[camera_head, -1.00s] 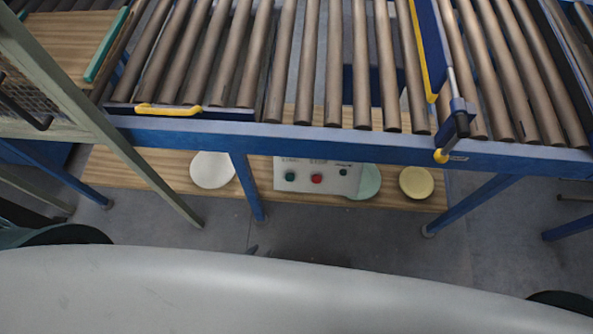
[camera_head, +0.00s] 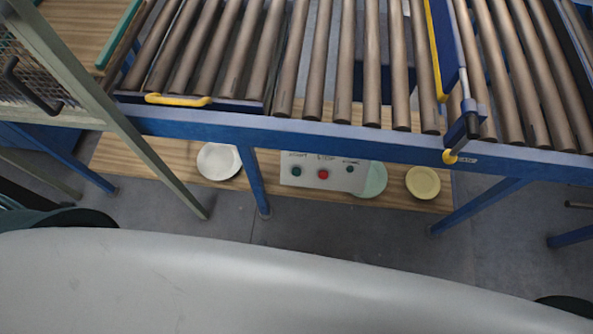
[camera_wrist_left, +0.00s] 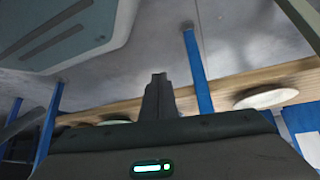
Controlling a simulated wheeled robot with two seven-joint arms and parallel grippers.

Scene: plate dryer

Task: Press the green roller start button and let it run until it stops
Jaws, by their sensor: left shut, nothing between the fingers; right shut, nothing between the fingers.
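The white control panel (camera_head: 309,181) sits at the wooden lower shelf, below the front blue rail of the roller conveyor (camera_head: 330,60). It carries a green button (camera_head: 296,171) on the left, a red button (camera_head: 323,174) in the middle and a small dark one (camera_head: 350,170) on the right. The printed labels are too blurred to read surely. My left gripper (camera_wrist_left: 158,78) shows only in the left wrist view, shut and empty, with its tips over the grey floor and apart from any button. My right gripper is in no view.
Plates stand at the shelf: white (camera_head: 218,161), pale green (camera_head: 374,180) and yellow (camera_head: 422,182). A blue leg (camera_head: 253,182) stands left of the panel. A frame with a wire basket (camera_head: 35,75) is at left. Grey floor (camera_head: 340,235) lies in front.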

